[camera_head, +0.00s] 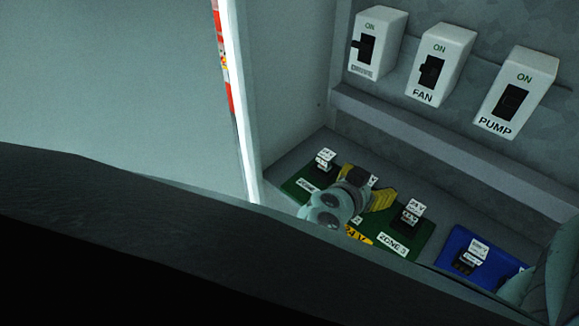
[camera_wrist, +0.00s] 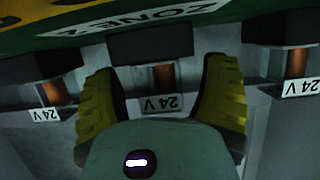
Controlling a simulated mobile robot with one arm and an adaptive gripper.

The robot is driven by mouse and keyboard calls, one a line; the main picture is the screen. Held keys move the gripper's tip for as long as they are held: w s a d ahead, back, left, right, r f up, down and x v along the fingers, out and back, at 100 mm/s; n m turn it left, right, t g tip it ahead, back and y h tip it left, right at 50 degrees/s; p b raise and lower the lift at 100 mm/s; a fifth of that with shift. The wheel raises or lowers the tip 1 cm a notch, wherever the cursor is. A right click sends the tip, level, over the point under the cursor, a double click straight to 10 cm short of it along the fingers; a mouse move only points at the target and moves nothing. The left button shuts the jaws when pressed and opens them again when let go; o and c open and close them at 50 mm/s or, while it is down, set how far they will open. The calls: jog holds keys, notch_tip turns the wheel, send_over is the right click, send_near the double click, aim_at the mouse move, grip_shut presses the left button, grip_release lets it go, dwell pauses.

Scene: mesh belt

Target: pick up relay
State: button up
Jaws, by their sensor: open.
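Several relays tagged 24 V stand in a row on a green board (camera_head: 425,240). In the wrist view the middle relay (camera_wrist: 164,76), with a copper-coloured core and white tag, sits at a black socket under the ZONE 2 label. My gripper (camera_wrist: 160,98) is open, its yellow fingers on either side of this relay with gaps showing. In the head view my gripper (camera_head: 364,184) is over the middle of the board and hides most of that relay. Neighbouring relays stand at the left (camera_head: 324,163) and at the ZONE 3 label (camera_head: 408,217).
A blue board (camera_head: 452,246) with dark parts and white tags lies to the right. White switch boxes marked FAN (camera_head: 441,65) and PUMP (camera_head: 517,92), plus another (camera_head: 378,45), are on the back wall. A ledge (camera_head: 440,146) runs below them. A side wall (camera_head: 285,80) rises at left.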

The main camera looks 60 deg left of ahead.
jog(key=shift+c, duration=0.2)
grip_shut()
dwell(0.4)
